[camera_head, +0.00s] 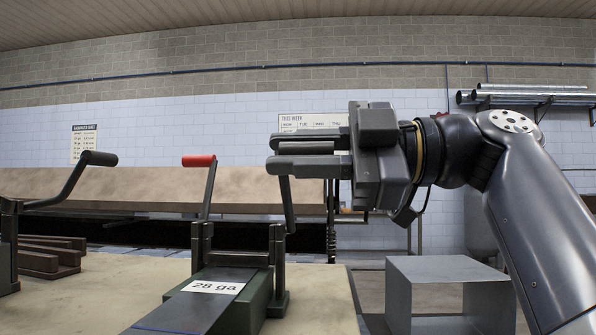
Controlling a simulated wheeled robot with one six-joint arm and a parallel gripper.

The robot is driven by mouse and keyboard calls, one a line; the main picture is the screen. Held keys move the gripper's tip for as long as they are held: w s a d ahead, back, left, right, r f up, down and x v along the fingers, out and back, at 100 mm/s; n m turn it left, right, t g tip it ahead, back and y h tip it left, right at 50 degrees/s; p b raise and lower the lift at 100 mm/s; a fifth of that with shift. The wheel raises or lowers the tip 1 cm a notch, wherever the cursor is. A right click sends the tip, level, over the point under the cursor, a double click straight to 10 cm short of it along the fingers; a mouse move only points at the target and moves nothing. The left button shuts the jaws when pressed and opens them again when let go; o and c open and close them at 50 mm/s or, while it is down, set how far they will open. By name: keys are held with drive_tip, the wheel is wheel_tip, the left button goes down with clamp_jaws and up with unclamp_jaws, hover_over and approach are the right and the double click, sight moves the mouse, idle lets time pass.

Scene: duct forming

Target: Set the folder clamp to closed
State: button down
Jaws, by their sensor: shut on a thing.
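The folder (254,308) stands on the bench with a dark green base and a dark sheet labelled "28 ga" (213,287) on it. A lever with a red grip (199,161) stands up at its left side, leaning slightly right. A second dark lever (288,205) rises from the post at its right side and leans slightly left. I cannot tell which lever works the clamp.
Another machine with a black-gripped crank (97,158) stands at the left edge, near dark wooden blocks (45,258). An open grey sheet-metal duct (440,268) is at the lower right, under my arm.

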drive_tip(key=shift+s+f+n+b, duration=0.2)
drive_tip(key=shift+f+n+b, duration=0.1)
idle(0.4)
drive_tip(key=c, duration=1.3)
unclamp_jaws()
drive_tip(key=shift+d, duration=0.1)
drive_tip(key=d+p, duration=0.1)
drive_tip(key=d, duration=0.9)
drive_tip(key=shift+s+d+p, duration=0.25)
drive_tip(key=shift+d+p, duration=0.05)
drive_tip(key=shift+p, duration=0.05)
drive_tip(key=shift+a, duration=0.1)
drive_tip(key=shift+w+a+b, duration=0.2)
drive_tip(key=shift+a+b, duration=0.65)
drive_tip(key=shift+a, duration=4.45)
drive_tip(key=shift+d, duration=0.1)
